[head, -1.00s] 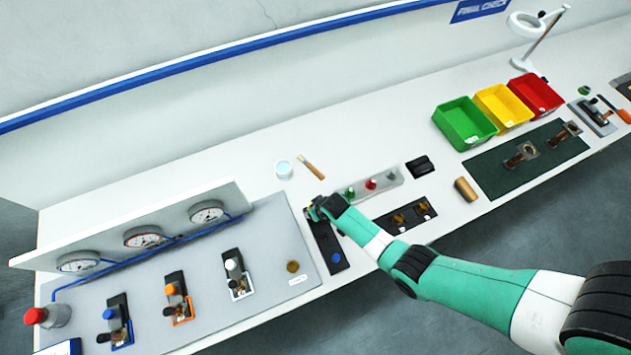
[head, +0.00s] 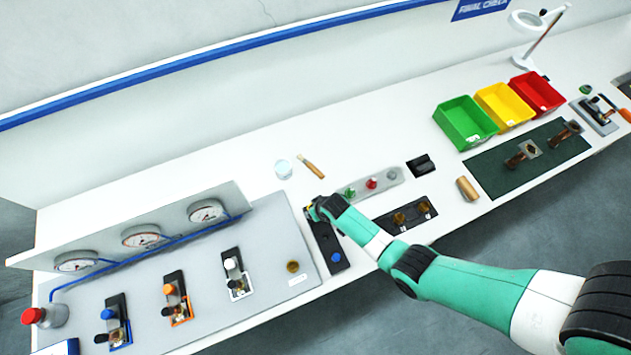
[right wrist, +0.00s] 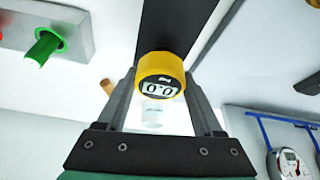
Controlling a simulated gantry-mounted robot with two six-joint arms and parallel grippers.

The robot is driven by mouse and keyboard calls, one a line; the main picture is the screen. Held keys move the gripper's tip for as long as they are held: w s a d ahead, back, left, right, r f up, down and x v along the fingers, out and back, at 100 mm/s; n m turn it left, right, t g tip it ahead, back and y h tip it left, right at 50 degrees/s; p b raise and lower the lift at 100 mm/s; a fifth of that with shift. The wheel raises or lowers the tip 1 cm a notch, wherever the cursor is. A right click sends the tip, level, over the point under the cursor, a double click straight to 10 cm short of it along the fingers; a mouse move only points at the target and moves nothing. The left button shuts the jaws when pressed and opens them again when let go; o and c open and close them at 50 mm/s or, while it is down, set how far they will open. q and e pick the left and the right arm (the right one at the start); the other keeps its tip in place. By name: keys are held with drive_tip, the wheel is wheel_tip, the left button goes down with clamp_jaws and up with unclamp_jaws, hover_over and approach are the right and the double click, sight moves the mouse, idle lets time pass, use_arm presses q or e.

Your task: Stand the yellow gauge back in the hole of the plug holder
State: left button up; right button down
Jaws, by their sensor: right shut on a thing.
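The yellow gauge (right wrist: 161,76), round with a display reading 0.0, sits between the two fingers of my right gripper (right wrist: 163,100) in the right wrist view. My right gripper is shut on it. The black plug holder (right wrist: 176,22) shows as a dark strip just beyond the gauge. In the head view the plug holder (head: 325,240) is a long black block with a blue plug (head: 336,257) at its near end. My right gripper (head: 313,208) is over its far end and hides the gauge and the hole. I cannot tell whether the gauge's stem is in the hole. My left gripper is not in view.
A grey strip with green, red and grey knobs (head: 400,177) lies right of the holder. A black plate with brass parts (head: 424,224) is beside my arm. The gauge panel (head: 270,235) is close on the left.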

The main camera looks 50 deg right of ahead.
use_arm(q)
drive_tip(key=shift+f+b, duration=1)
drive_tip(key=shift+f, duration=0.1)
use_arm(e)
drive_tip(key=shift+f, duration=1.15)
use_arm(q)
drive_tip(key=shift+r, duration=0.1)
use_arm(e)
unclamp_jaws()
drive_tip(key=shift+r, duration=0.1)
